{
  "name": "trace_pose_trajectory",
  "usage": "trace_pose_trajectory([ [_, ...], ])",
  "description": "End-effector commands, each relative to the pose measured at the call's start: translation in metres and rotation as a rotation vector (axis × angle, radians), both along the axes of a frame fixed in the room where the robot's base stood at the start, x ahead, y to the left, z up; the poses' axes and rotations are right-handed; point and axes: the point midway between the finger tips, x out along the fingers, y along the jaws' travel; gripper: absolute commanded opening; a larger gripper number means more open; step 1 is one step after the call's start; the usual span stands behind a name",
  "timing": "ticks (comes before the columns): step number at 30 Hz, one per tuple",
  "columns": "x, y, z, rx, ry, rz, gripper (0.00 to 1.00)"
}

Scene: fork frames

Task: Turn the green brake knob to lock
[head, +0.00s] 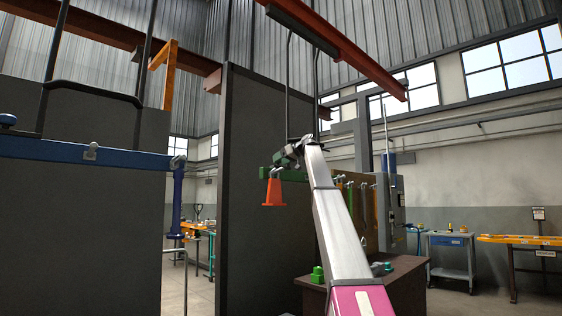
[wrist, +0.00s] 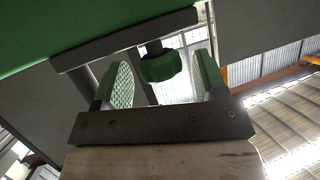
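A round green knob (wrist: 160,66) on a short dark stem shows in the wrist view, below a dark grey bar (wrist: 125,38). My gripper (wrist: 165,82) is open, with one green-padded finger on each side of the knob. A gap shows between the knob and each finger, so neither appears to press on it. In the head view my arm reaches up to the end of a green beam (head: 267,173), where my gripper (head: 290,156) is small and partly hidden by the arm. I cannot make out the knob there, nor read its lock position.
An orange cone-shaped piece (head: 273,192) hangs under the green beam, close to my gripper. A large dark panel (head: 255,240) stands behind. A blue beam (head: 80,152) is at left. A brown desk (head: 408,280) with small green items stands below right. A wide green surface (wrist: 70,25) fills the wrist view's upper left.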

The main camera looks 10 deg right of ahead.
Motion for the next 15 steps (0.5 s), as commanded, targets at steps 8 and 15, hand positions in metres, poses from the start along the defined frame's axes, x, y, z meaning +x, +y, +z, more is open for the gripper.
trace_pose_trajectory([
  [8, 0.0003, -0.0003, 0.0001, 0.0, 0.001, 0.005, 0.22],
  [15, 0.0059, -0.0029, 0.0012, 0.001, 0.004, 0.171, 0.22],
])
